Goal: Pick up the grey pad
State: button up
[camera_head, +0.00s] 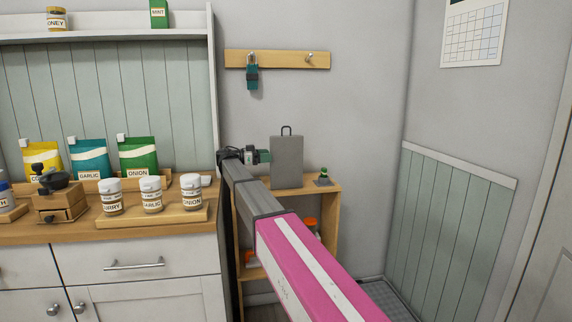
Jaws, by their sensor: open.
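A flat grey rectangular panel (287,158) with a dark loop on top stands upright on a small wooden shelf (325,187) against the wall. A small dark grey piece with a green top (323,179) sits on the shelf to its right. I cannot tell for sure which of these grey things is the pad. My gripper (258,156) is just left of the panel at the end of my pink and grey arm. It is open, and nothing shows held in it. A small teal piece shows at its tip. My arm hides part of the shelf below.
The counter (70,232) at left holds a wooden tray (150,216) with jars, colored bags and a wooden grinder (58,198). A wall rail (290,60) carries a teal hanging item (252,76). A dark grey tray or mat (402,302) lies on the floor at right.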

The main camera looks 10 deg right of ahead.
aim_at(277, 155)
jog(key=d, duration=0.5)
jog(key=shift+s+f, duration=0.1)
jog(key=shift+s, duration=0.05)
jog(key=c, duration=1.1)
